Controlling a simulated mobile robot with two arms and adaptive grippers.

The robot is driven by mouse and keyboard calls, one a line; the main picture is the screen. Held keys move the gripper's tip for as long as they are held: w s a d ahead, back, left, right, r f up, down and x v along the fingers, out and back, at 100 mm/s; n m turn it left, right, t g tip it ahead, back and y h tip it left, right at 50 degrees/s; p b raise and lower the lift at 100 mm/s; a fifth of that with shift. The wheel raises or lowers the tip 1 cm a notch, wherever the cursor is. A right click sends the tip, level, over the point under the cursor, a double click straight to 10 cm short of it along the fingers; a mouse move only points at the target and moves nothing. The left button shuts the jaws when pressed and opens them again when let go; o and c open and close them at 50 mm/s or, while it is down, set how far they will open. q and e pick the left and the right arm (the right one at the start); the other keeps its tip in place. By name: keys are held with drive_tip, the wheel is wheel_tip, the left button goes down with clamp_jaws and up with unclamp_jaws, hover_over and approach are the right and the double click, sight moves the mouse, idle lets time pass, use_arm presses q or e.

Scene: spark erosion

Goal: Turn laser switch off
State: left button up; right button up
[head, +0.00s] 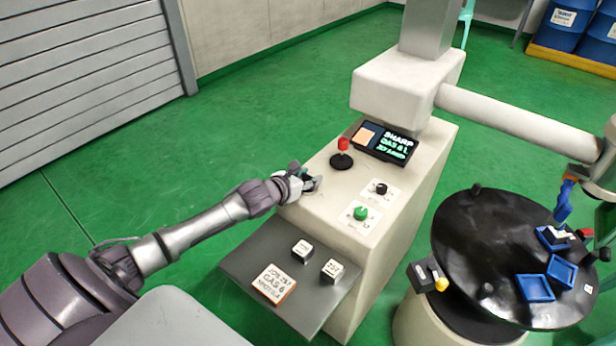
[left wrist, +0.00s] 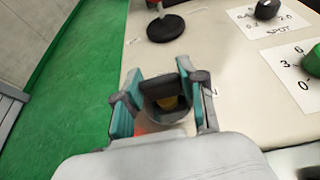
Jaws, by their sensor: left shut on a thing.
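My left gripper (head: 311,183) is at the left edge of the beige control console (head: 330,215). In the left wrist view its teal-padded fingers (left wrist: 165,100) are shut on a small dark part with a yellowish spot, which I take to be the laser switch (left wrist: 168,92). Its label is mostly hidden, and I cannot read its setting. In the head view the fingers cover the switch. At the right edge, a teal and dark shape (head: 604,228) may be part of my right gripper; its fingers cannot be made out.
A red-topped lever (head: 342,150) stands just behind my left gripper. A black knob (head: 380,188) and a green knob (head: 361,213) are to its right. A screen (head: 385,142) is further back. A grey shelf (head: 240,262) with small labelled blocks is in front. A round black table (head: 470,245) stands right.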

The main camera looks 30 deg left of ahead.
use_arm(q)
drive_tip(key=shift+d+r+n+y+p, duration=0.15)
drive_tip(key=shift+n+y+p, duration=0.75)
drive_tip(key=shift+y, duration=0.2)
drive_tip(key=n+y+p, duration=0.1)
drive_tip(key=n+y, duration=0.1)
drive_tip(key=y, duration=0.1)
drive_tip(key=shift+n+g+p, duration=0.3)
drive_tip(key=shift+p, duration=0.05)
drive_tip(key=n+g+y+p, duration=0.1)
drive_tip(key=n+g+y, duration=0.1)
drive_tip(key=n+y, duration=0.1)
drive_tip(key=shift+n+y, duration=0.3)
drive_tip(key=n+g+y+p, duration=0.1)
drive_tip(key=n+g+y, duration=0.1)
drive_tip(key=shift+n, duration=0.4)
drive_tip(key=shift+n+g+y, duration=0.8)
drive_tip(key=shift+n+g, duration=0.1)
drive_tip(key=shift+f+n+g+y+b, duration=0.2)
drive_tip(key=shift+n+g+y+b, duration=0.25)
drive_tip(key=shift+n+g, duration=0.5)
drive_tip(key=shift+n+g+y+b, duration=0.55)
drive_tip(key=shift+n+g+b, duration=0.7)
drive_tip(key=shift+n+g, duration=0.65)
drive_tip(key=shift+g, duration=0.25)
